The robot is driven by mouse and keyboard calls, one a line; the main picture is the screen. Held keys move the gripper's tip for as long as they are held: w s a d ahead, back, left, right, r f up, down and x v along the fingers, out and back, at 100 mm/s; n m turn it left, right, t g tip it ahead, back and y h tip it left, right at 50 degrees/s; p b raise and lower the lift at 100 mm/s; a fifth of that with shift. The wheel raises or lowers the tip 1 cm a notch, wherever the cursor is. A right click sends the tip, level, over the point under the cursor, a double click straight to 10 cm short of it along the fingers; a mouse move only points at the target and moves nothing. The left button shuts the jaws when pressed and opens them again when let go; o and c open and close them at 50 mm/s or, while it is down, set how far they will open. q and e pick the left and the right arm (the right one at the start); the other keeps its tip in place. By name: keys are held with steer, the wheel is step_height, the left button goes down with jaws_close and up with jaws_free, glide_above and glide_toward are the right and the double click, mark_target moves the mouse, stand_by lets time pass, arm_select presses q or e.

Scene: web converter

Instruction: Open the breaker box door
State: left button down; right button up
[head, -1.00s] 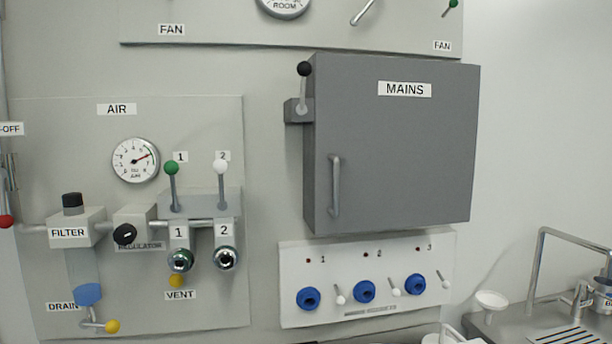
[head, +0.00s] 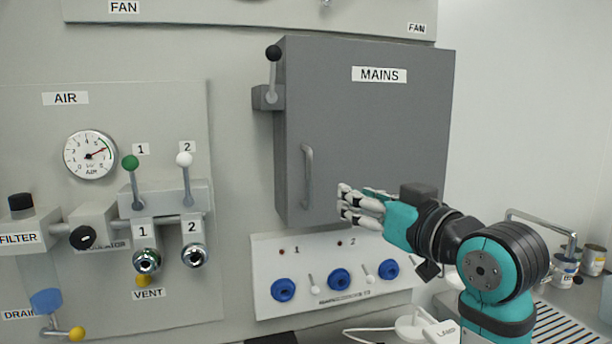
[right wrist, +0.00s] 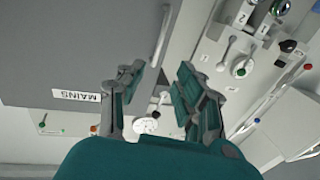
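The grey breaker box (head: 370,120), labelled MAINS, hangs on the wall with its door shut. Its vertical bar handle (head: 307,175) is near the door's left edge. The door (right wrist: 60,45) and handle (right wrist: 161,38) also show in the right wrist view. My right gripper (head: 345,205) is in front of the lower door, a little right of the handle and apart from it. In the right wrist view my right gripper (right wrist: 157,78) is open, with nothing between its fingers. My left gripper is not in view.
A black-knobbed lever (head: 272,75) stands on the box's left side. A socket panel (head: 310,265) is just below the box. The AIR panel (head: 50,140) with valves is at left. A counter (head: 560,325) with small containers is at lower right.

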mark_target(311, 179)
steer(key=p+x, duration=0.5)
steer(key=x, duration=1)
steer(key=shift+w+a+f+p, duration=0.15)
steer(key=shift+w+a+p, duration=0.2)
steer(key=shift+w, duration=0.25)
steer(key=shift+c, duration=0.2)
jaws_close()
